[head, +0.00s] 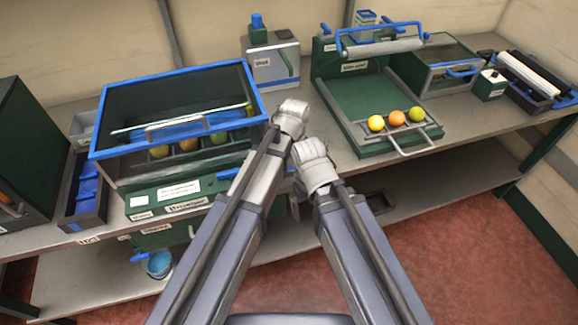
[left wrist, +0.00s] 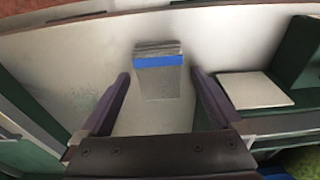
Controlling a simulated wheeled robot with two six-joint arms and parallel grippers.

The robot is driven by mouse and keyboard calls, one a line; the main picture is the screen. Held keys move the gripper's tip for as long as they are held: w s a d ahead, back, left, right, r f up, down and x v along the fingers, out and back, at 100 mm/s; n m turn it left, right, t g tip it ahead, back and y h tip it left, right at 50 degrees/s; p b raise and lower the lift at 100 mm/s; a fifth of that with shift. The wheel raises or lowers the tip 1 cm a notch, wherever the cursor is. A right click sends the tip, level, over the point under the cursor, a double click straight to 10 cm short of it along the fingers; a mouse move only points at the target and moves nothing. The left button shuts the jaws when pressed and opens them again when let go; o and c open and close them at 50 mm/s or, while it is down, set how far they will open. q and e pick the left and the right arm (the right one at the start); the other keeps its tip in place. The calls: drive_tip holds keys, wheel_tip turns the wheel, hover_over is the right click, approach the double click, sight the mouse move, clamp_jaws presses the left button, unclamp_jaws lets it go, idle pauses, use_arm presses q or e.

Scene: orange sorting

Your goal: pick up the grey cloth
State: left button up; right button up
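In the left wrist view a grey folded cloth (left wrist: 158,85) with a blue band across it lies on the pale bench top. My left gripper (left wrist: 160,75) is open, with one dark finger on each side of the cloth in that view. The fingers look apart from it, and their height above it is hard to judge. In the head view the cloth is not visible; my arms cover that part of the bench. My left wrist (head: 290,118) is over the middle of the bench.
A blue-rimmed glass-lidded box (head: 255,82) with fruit inside stands left of my arms. A green tray unit (head: 350,100) holding yellow, orange and yellow-green balls stands to the right. A grey box (head: 273,65) stands behind. In the wrist view a pale square plate (left wrist: 253,90) lies right of the fingers.

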use_arm(q)
drive_tip(key=c, duration=1.3)
drive_tip(key=shift+r, duration=0.15)
wheel_tip(320, 180, up, 28)
drive_tip(key=p, duration=2.8)
